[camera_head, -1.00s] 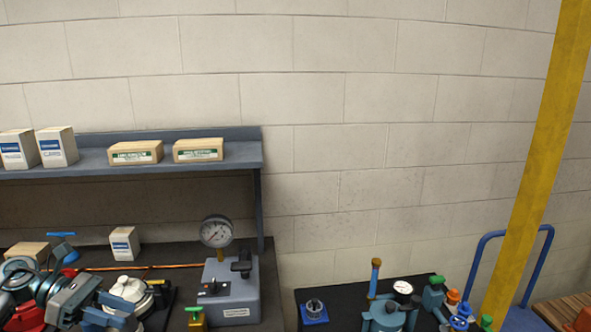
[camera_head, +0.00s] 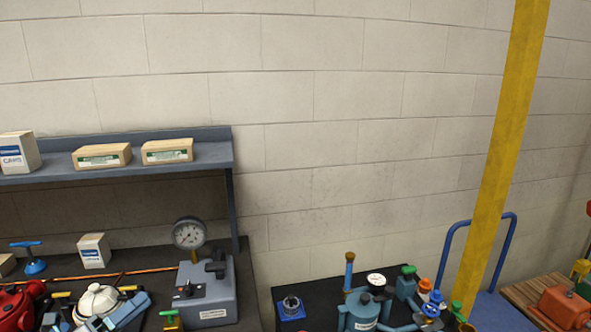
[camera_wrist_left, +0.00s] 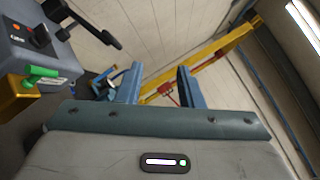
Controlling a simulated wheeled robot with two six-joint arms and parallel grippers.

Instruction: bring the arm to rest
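My left gripper (camera_head: 112,316) shows only in part at the bottom left edge of the head view, in front of the bench and a white round part (camera_head: 97,299). In the left wrist view my left gripper (camera_wrist_left: 160,88) has its two blue fingers apart with nothing between them; the wall and a yellow post show through the gap. Most of the left arm is below the head view. My right gripper is not in view.
A grey gauge box (camera_head: 207,292) stands on the bench, below a blue shelf (camera_head: 215,163) with cartons. A dark table (camera_head: 315,283) holds a blue-grey pump (camera_head: 361,309) and valves. A yellow post (camera_head: 503,150) and blue rail (camera_head: 452,240) stand right. The upper wall is clear.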

